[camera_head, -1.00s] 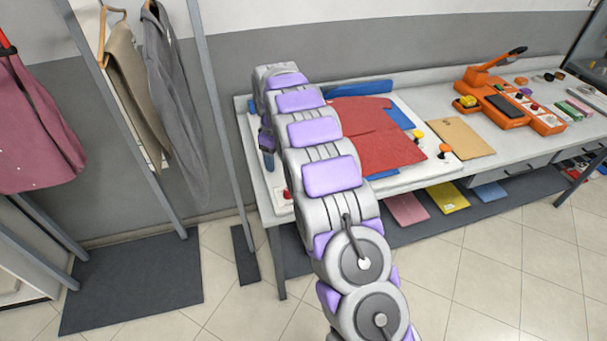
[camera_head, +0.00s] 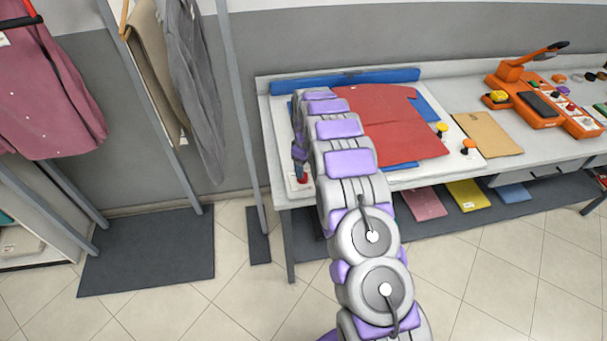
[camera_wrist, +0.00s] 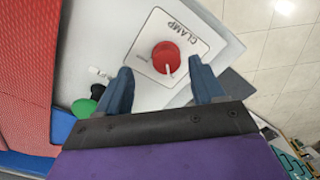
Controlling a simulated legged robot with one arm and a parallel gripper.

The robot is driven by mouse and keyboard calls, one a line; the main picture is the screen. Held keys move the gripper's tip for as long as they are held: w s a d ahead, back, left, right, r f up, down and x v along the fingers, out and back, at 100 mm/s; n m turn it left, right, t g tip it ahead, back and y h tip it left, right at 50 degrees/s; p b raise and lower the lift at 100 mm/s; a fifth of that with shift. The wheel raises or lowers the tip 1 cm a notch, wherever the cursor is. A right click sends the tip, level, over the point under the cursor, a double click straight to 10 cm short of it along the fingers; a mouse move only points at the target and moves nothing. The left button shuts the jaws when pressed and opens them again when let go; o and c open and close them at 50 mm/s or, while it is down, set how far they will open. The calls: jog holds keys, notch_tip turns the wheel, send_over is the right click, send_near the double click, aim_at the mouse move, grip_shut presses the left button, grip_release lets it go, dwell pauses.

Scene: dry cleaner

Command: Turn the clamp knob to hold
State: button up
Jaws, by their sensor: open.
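The clamp knob (camera_wrist: 166,57) is round and red with a white pointer. It sits on a white plate (camera_wrist: 206,47) marked CLAMP, at the near left corner of the work table. The pointer points down in the wrist view; the small plate marks are too small to read. In the head view the red knob (camera_head: 304,178) shows just below my gripper (camera_head: 300,165). In the wrist view my gripper (camera_wrist: 163,82) is open, its two blue fingers apart. The knob lies ahead of the gap between the fingertips, with nothing gripped.
A green knob (camera_wrist: 84,108) and a black knob lie left of my fingers in the wrist view. A red garment (camera_head: 392,122) lies on the table. An orange machine (camera_head: 533,103) stands at the right. Clothes hang on a rack (camera_head: 229,70) at the left.

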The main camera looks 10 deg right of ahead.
aim_at(305, 175)
jog(key=f, duration=0.2)
jog(key=a+f, duration=0.1)
jog(key=f, duration=0.1)
jog(key=shift+a, duration=0.5)
jog(key=shift+d, duration=0.85)
jog(key=c, duration=0.6)
jog(key=shift+a, duration=0.5)
jog(key=c, duration=0.5)
jog(key=shift+o, duration=0.3)
jog(key=shift+d, duration=0.15)
